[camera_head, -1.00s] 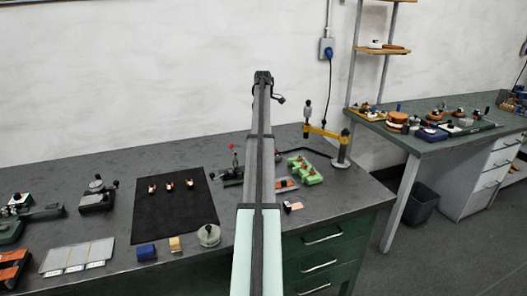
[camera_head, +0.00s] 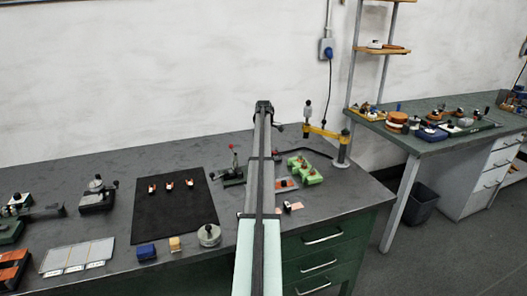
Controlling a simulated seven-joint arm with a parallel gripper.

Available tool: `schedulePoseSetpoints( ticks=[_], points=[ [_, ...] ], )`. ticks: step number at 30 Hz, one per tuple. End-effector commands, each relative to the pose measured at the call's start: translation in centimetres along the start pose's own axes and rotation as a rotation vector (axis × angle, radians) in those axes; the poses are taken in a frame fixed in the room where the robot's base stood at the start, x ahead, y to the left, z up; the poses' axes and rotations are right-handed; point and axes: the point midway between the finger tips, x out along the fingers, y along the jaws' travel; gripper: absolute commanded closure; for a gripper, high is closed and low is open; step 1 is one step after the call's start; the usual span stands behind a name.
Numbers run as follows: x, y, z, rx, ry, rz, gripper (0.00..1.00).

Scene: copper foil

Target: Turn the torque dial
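I cannot tell for sure which part is the torque dial. A dark upright tool (camera_head: 307,112) with a rounded top is held by a yellow jointed arm (camera_head: 325,132) on a post at the bench's back right. A round grey piece with a dark knob (camera_head: 209,235) sits at the bench's front edge. My arm reaches forward over the bench, and its far end is near the middle of the picture. A small dark part (camera_head: 279,127) sticks out right of that end. My gripper's fingers cannot be made out.
The grey bench (camera_head: 120,170) holds a black mat (camera_head: 170,215) with several small parts, a red-handled clamp (camera_head: 233,165) and a green block (camera_head: 305,170). A blue block (camera_head: 146,251) stands at the front. A second bench (camera_head: 440,155) is at the right.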

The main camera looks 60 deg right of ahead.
Motion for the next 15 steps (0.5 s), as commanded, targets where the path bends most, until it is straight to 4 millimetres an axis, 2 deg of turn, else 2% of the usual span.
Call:
schedulePoseSetpoints(
  ticks=[4,13,15],
  points=[
    [0.73,-0.01,0.0,0.0,0.0,0.0,0.5],
    [0.83,0.01,0.0,0.0,0.0,0.0,0.5],
    [0.82,0.0,0.0,0.0,0.0,0.0,0.57]
  ],
)
